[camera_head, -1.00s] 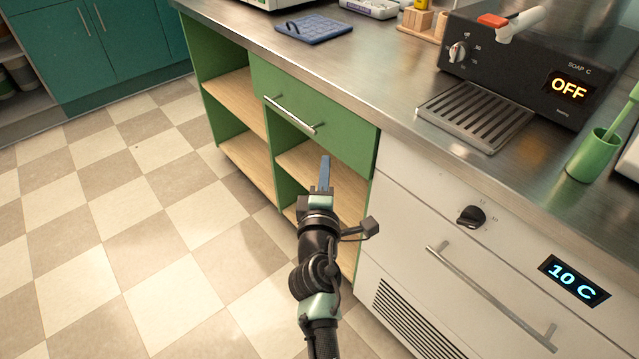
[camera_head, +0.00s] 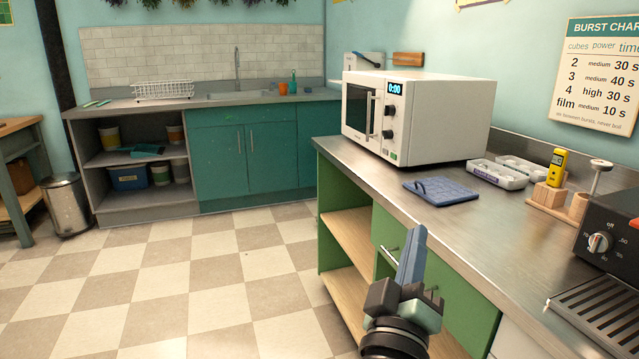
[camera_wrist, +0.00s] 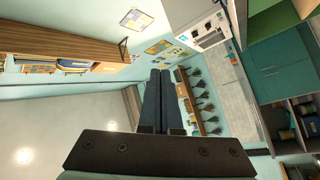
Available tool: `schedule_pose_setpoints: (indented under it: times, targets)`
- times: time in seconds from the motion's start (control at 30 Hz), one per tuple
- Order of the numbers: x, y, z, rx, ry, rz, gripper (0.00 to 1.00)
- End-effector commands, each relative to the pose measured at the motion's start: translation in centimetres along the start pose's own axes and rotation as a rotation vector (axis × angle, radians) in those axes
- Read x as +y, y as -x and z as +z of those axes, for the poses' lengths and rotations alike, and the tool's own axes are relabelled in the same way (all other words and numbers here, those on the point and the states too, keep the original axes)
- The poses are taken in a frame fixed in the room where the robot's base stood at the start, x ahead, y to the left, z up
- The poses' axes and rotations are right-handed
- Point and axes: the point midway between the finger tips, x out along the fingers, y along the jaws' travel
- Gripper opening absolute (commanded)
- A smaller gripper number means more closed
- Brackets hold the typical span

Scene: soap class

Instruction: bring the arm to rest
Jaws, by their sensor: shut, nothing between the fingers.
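My gripper (camera_head: 415,240) points upward in front of the green cabinet in the head view, with its blue-grey fingers together and nothing between them. It stands apart from the counter's front edge. In the wrist view my gripper (camera_wrist: 159,82) also shows with its two dark fingers side by side and closed. That view is turned on its side and looks out over the room, with the wall and ceiling behind the fingers.
A steel counter (camera_head: 480,215) runs along the right, bearing a white microwave (camera_head: 415,115), a blue mat (camera_head: 440,190), a wooden holder (camera_head: 549,196) and a black heating unit (camera_head: 612,232). Below is an open green cabinet (camera_head: 350,206). The checkered floor (camera_head: 200,285) at left is clear.

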Motion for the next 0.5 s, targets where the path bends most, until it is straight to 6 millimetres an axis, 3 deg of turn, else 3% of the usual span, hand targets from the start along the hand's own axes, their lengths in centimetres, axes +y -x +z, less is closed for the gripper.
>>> schedule_pose_setpoints:
  times: [0.03,0.13,0.23,0.37,0.43,0.5]
  targets:
    - [2.6,0.1,-3.7,0.062,-0.128,0.027,0.0]
    - [7.1,1.2,-9.8,0.183,-0.378,0.043,0.0]
    - [11.6,3.6,-15.7,0.322,-0.618,0.025,0.0]
    - [17.0,8.4,-22.5,0.525,-0.902,-0.047,0.0]
    - [19.8,11.8,-25.6,0.642,-1.037,-0.107,0.0]
    - [22.2,9.9,-27.8,0.62,-1.031,-0.11,0.0]
